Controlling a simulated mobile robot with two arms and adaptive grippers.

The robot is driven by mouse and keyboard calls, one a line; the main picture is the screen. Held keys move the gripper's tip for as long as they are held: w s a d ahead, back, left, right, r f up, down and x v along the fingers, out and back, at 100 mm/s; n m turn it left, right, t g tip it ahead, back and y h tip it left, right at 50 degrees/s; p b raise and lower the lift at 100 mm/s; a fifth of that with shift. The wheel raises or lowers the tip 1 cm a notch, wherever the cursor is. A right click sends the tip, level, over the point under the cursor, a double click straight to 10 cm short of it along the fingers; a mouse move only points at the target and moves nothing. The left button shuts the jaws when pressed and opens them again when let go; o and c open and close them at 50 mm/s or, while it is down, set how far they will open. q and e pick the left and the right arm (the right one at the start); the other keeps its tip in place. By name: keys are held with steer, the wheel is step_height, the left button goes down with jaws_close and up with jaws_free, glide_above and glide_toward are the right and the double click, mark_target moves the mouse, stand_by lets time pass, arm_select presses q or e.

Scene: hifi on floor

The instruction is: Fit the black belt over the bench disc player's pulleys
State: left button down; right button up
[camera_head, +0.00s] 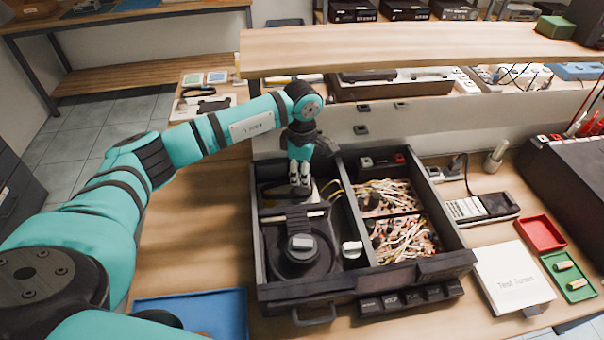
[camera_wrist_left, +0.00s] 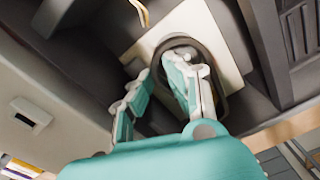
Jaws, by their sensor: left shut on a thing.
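The bench disc player (camera_head: 290,297) is an open dark chassis on the bench, with the disc mechanism in its left part and wired boards in its right part. My left gripper (camera_head: 299,187) points down into the back left compartment. In the left wrist view its fingers (camera_wrist_left: 158,88) are close over a pale plate, and a dark loop, the black belt (camera_wrist_left: 184,39), shows around and behind the right finger. The gripper is shut on the belt. The pulleys are hidden by the fingers and cannot be made out. My right gripper is not in view.
A shelf (camera_head: 400,48) overhangs the back of the bench. A multimeter (camera_head: 483,207), a white booklet (camera_head: 513,278), a red tray (camera_head: 540,233) and a green tray (camera_head: 572,285) lie right of the player.

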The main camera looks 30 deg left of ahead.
arm_select(q)
steer(key=c, duration=1.2)
jaws_free()
step_height(320, 180, up, 12)
steer(key=shift+r+p, duration=2.3)
steer(key=shift+r, duration=1.2)
